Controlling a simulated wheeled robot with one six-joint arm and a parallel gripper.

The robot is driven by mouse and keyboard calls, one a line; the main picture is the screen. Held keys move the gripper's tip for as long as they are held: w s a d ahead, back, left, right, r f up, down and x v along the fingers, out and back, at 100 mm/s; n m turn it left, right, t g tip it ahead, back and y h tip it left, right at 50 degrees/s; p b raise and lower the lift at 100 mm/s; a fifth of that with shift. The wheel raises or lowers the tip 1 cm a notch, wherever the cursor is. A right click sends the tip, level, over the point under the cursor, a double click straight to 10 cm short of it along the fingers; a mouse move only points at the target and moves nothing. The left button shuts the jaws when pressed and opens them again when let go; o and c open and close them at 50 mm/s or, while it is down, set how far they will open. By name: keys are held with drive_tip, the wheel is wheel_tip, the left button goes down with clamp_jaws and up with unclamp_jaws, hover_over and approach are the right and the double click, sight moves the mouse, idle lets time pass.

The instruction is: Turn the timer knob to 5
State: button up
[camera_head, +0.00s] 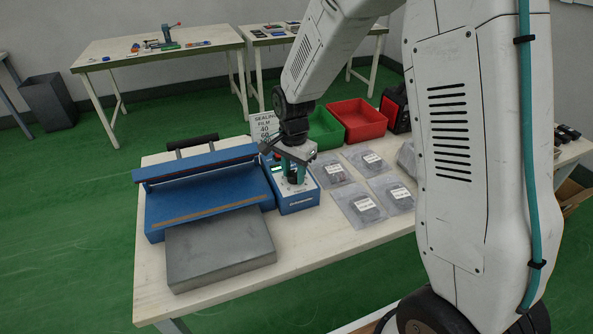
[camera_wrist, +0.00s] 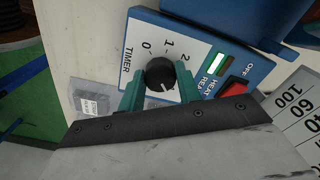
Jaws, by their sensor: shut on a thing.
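The black timer knob (camera_wrist: 160,75) is on the white front panel of the blue sealer's control box (camera_head: 294,197). My gripper (camera_head: 294,174) reaches down onto this panel. In the wrist view, the teal fingers of my gripper (camera_wrist: 160,84) are closed on the knob, one on each side. The word TIMER and the numbers 0, 1 and 2 show around the knob. The rest of the dial is hidden by my gripper. A white mark on the knob seems to point towards the lower right of the picture, away from the 0.
Beside the knob are a lit indicator (camera_wrist: 216,62) and a red switch (camera_wrist: 233,89). The blue sealer (camera_head: 205,190) with a grey block (camera_head: 220,250) stands left.

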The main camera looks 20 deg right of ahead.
sight(294, 173)
drive_tip(key=m, duration=0.4)
drive_tip(key=shift+m, duration=1.9)
drive_tip(key=o, duration=1)
wheel_tip(294, 173, up, 8)
drive_tip(key=shift+f, duration=0.1)
